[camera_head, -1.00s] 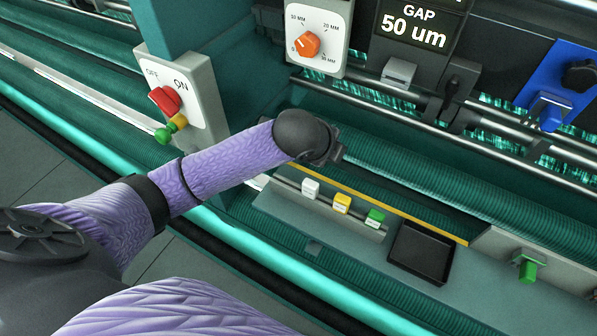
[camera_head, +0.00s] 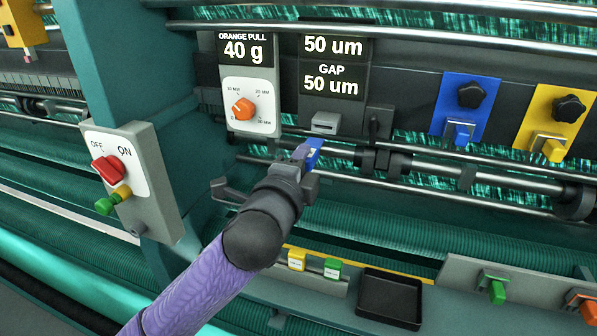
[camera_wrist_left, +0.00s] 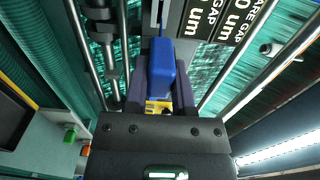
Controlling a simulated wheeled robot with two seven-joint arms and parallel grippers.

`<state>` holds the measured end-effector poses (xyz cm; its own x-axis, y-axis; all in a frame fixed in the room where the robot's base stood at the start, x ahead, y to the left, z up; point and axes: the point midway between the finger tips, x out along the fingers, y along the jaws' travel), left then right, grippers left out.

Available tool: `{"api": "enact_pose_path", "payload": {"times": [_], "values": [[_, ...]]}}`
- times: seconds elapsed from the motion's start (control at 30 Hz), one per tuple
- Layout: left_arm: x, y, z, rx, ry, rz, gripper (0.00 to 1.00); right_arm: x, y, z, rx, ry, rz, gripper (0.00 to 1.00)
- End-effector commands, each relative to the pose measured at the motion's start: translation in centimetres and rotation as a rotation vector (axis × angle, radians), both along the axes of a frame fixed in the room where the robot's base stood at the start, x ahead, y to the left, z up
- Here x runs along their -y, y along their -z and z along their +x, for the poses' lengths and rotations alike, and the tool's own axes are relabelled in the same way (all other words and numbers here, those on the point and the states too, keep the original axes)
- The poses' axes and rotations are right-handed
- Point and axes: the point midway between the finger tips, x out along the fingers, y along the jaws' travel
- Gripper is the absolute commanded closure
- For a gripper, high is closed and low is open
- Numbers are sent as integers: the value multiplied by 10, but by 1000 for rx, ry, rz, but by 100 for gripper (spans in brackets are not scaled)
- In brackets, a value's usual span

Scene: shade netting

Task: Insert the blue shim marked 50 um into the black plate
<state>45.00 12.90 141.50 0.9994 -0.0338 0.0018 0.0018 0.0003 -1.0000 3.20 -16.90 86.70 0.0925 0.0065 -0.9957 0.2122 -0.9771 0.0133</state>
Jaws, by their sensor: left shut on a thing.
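My left gripper (camera_head: 300,166) is shut on a blue shim (camera_head: 314,150), just below and in front of the black plate (camera_head: 334,62). The plate reads "50 um" and "GAP 50 um" and has a grey slot block (camera_head: 326,122) at its bottom. In the left wrist view, the blue shim's handle (camera_wrist_left: 168,76) sits between the fingers of the gripper (camera_wrist_left: 162,92). I cannot tell whether the shim touches the slot block. The shim's own marking is not readable. The right gripper is not in view.
A yellow block (camera_head: 297,259) and a green block (camera_head: 332,268) stand on the lower ledge beside an empty black tray (camera_head: 390,299). Left are an orange-knob dial (camera_head: 243,107) and a red-lever switch box (camera_head: 108,168). Metal rails (camera_head: 440,168) cross near my gripper.

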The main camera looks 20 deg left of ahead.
Motion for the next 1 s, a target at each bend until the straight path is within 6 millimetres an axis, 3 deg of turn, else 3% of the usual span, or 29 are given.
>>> {"api": "enact_pose_path", "payload": {"times": [0.2, 0.7, 1.0], "values": [[0, 0, 2, -1, 0, 0, 100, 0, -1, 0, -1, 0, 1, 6], [2, 0, 39, -1, 0, 0, 100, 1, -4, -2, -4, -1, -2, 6], [2, 0, 40, -1, 1, 0, 100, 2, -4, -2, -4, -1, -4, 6]]}}
